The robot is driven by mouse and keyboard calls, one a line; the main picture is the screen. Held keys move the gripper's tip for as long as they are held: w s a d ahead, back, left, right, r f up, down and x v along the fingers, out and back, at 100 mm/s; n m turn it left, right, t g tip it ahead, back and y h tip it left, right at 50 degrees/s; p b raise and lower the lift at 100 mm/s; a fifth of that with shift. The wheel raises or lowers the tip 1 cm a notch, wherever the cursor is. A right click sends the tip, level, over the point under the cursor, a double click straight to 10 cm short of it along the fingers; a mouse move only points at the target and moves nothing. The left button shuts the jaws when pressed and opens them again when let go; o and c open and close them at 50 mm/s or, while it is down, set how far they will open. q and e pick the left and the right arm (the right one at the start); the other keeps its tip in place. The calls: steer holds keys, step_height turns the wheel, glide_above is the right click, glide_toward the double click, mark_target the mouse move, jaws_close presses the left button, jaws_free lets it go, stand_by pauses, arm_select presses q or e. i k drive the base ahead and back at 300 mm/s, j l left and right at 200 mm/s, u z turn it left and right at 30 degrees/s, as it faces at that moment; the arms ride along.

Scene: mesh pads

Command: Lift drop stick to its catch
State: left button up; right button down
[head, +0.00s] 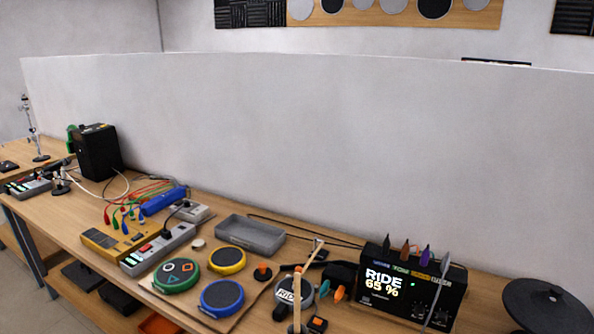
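A pale wooden post (297,305) stands upright at the front edge of the table. A thin pale stick (311,256), which looks like the drop stick, slants up and right from near the post's top. A small light tip shows at its upper end. I cannot make out which part is the catch. A dark block with an orange top (317,324) sits beside the post's foot. A round grey pad marked RIDE (293,289) lies partly behind the post. Neither of my grippers shows in this view.
Green (176,275), yellow (227,260) and blue (222,297) round pads lie on a board left of the post. A grey tray (250,236) lies behind. A black module reading RIDE 65 % (383,283) stands right. A white partition (300,150) closes the back.

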mark_target(298, 269)
steer(key=k+l+u, duration=0.15)
steer(key=l+u, duration=0.3)
steer(key=k+l+u, duration=0.15)
steer(key=u, duration=0.25)
steer(key=k+l+u, duration=0.25)
steer(key=u, duration=0.2)
steer(key=l, duration=0.1)
